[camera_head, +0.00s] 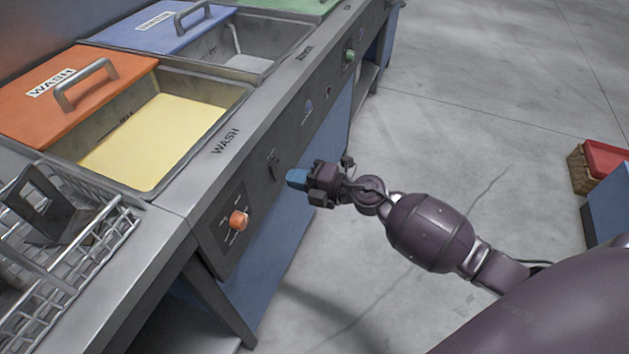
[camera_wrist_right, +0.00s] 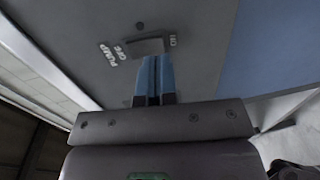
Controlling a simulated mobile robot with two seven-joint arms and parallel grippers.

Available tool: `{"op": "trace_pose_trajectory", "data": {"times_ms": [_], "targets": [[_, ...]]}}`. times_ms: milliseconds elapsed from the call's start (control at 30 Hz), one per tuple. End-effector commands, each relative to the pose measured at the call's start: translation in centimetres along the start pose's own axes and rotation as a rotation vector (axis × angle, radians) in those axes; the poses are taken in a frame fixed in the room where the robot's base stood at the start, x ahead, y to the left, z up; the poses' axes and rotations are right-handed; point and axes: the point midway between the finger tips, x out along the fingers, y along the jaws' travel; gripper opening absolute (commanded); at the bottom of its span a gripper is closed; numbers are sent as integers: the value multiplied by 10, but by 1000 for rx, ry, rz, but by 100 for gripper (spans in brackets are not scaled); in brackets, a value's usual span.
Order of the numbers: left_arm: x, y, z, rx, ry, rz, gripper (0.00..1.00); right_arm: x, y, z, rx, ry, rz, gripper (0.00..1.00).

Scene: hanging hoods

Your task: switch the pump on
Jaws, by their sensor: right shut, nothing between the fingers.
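The pump switch (camera_head: 273,166) is a small dark rocker on the grey front panel of the wash bench. In the right wrist view the switch (camera_wrist_right: 149,46) sits between the labels PUMP, OFF and ON. My right gripper (camera_head: 292,177) has blue fingers, shut and empty, pointing at the panel just right of the switch in the head view. In the right wrist view the shut fingertips (camera_wrist_right: 154,62) overlap the lower edge of the switch. I cannot tell whether they touch it. Which way the rocker is tipped is not clear. My left gripper is not in view.
An orange knob (camera_head: 238,219) sticks out of the panel, with a green knob (camera_head: 349,55) farther along. Above are the wash basin (camera_head: 200,95) with an orange lid (camera_head: 60,85) and a wire basket (camera_head: 75,270). The floor on the right is mostly clear.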

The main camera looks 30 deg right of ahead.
Motion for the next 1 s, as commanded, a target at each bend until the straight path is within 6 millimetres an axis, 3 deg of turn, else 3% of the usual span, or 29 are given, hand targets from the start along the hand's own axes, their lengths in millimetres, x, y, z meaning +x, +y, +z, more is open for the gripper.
{"op": "trace_pose_trajectory", "data": {"times_ms": [267,1000], "targets": [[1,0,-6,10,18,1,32,22,-1,0,1,0,-1,0],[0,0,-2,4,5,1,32,28,-1,0,0,0,0,0]]}}
